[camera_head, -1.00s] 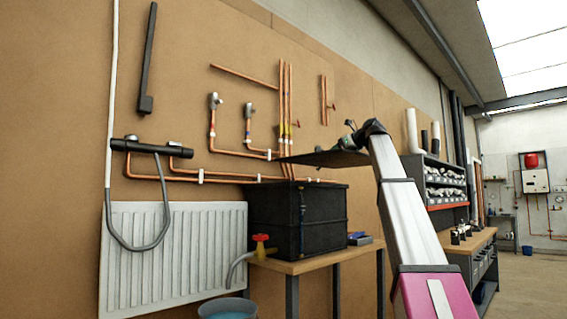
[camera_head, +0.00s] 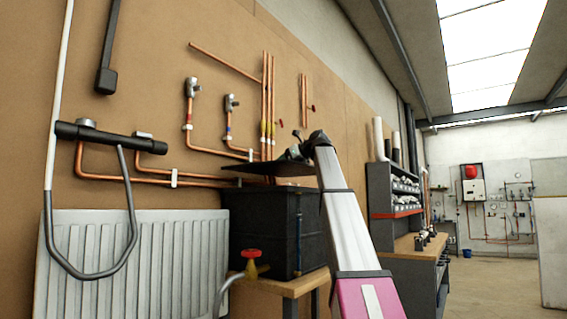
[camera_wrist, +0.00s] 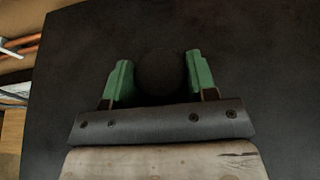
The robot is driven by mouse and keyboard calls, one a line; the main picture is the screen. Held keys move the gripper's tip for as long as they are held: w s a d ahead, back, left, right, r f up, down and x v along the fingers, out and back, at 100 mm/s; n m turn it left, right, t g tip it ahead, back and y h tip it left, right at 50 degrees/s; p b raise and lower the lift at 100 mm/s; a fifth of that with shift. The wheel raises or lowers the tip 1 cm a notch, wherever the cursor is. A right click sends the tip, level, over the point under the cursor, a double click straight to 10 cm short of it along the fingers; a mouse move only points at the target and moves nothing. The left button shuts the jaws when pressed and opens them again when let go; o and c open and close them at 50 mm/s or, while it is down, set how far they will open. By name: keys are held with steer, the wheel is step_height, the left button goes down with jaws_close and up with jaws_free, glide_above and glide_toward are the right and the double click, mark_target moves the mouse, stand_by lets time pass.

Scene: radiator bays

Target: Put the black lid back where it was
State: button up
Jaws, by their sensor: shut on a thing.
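The black lid (camera_head: 262,169) is a thin flat dark sheet, seen nearly edge-on in the head view, held a little above the black tank (camera_head: 262,230). In the wrist view the lid (camera_wrist: 265,70) fills most of the picture. My gripper (camera_wrist: 160,75) has green fingers on either side of a round dark knob (camera_wrist: 160,72) on the lid. In the head view my gripper (camera_head: 292,154) is at the lid's right part, above it. The tank stands on a wooden bench; its inside is hidden from this low angle.
Copper pipes (camera_head: 268,110) run up the board behind the tank. A red-handled tap (camera_head: 251,254) sticks out at the tank's lower left. A radiator (camera_head: 130,265) and a shower bar with hose (camera_head: 110,134) are at left. A shelf unit (camera_head: 395,195) stands at right.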

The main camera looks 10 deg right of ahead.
mark_target(307, 167)
step_height(307, 167, down, 6)
stand_by(0.5)
steer(key=shift+f, duration=0.55)
stand_by(0.5)
steer(key=o, duration=1.3)
steer(key=v, duration=1)
steer(key=shift+s+d+r, duration=0.1)
steer(key=shift+s+d, duration=0.15)
